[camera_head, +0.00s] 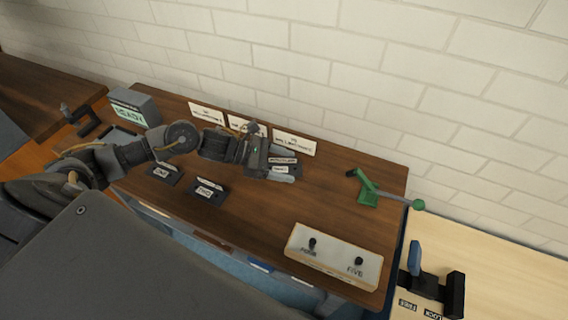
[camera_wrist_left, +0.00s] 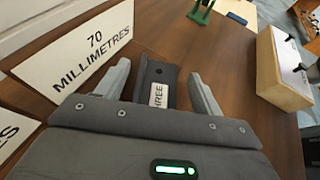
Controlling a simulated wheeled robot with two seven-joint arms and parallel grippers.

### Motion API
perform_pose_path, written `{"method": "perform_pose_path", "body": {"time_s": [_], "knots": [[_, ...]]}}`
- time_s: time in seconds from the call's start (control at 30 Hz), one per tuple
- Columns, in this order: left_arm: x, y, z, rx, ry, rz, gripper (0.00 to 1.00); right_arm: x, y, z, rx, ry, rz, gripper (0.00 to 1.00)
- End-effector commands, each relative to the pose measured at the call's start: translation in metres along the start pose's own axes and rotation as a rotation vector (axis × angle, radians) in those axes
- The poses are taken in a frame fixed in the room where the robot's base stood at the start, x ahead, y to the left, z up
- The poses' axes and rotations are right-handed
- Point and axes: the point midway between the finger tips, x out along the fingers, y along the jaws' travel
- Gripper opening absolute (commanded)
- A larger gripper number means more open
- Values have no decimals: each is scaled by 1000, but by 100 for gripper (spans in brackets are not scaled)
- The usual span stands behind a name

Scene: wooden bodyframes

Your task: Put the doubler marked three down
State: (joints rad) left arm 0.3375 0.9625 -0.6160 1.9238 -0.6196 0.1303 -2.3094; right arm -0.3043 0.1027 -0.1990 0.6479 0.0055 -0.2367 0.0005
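The doubler marked three (camera_wrist_left: 157,88) is a dark grey block with a white THREE label, seen between the fingers in the left wrist view. In the head view, its label (camera_head: 281,169) shows between the fingertips. My left gripper (camera_head: 289,165) is open, with one finger on each side of the doubler. In the wrist view (camera_wrist_left: 160,78) narrow gaps show between the block and both fingers. The doubler appears to be at the table top (camera_head: 260,218); I cannot tell whether it touches it. My right gripper is not in view.
Doublers marked one (camera_head: 163,174) and two (camera_head: 208,192) lie left of the gripper. White cards stand behind, including a 70 millimetres card (camera_wrist_left: 85,47). A green clamp (camera_head: 369,196) and a white box (camera_head: 333,268) marked four and five stand to the right. The table between is clear.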

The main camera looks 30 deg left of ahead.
Motion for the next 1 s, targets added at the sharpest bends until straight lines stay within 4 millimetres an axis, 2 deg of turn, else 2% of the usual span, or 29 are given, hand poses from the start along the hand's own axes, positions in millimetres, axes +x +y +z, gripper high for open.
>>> {"method": "perform_pose_path", "body": {"time_s": [0.27,0.37,0.8,1.0], "knots": [[-1,0,2,0,0,0,67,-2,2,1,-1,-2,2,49],[-7,0,1,0,2,1,67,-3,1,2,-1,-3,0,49],[-94,0,0,1,6,0,67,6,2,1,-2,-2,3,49],[-116,0,1,-1,2,1,67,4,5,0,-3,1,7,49]]}}
